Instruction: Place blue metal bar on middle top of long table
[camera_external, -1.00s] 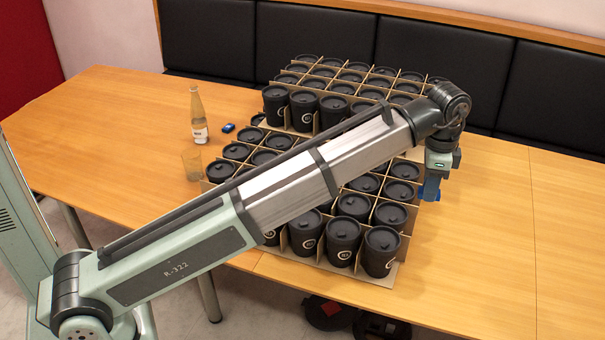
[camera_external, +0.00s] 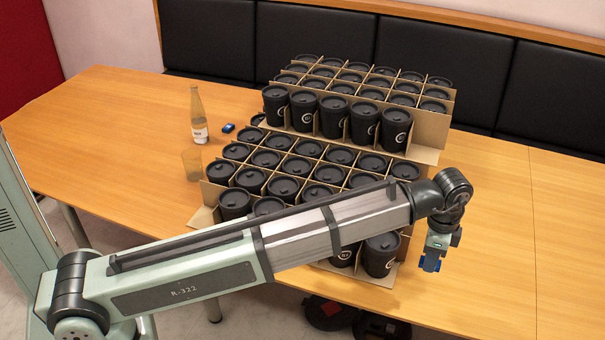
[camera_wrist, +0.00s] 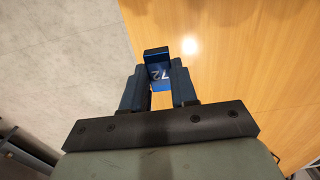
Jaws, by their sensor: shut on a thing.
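My gripper (camera_external: 431,262) points down near the front edge of the long table (camera_external: 480,240), right of the cup boxes. In the wrist view my gripper (camera_wrist: 158,85) is shut on the blue metal bar (camera_wrist: 159,72), a small blue block marked "72". The bar sits between the two dark fingers, which hide its sides. In the external view only a little blue shows at the fingertips. I cannot tell how high the bar is above the table.
Stacked cardboard boxes of black lidded cups (camera_external: 380,128) fill the table's middle. A bottle (camera_external: 198,118), a glass (camera_external: 191,163) and a small blue object (camera_external: 228,128) stand left of them. The table's right part is clear. Black seats (camera_external: 330,35) line the back.

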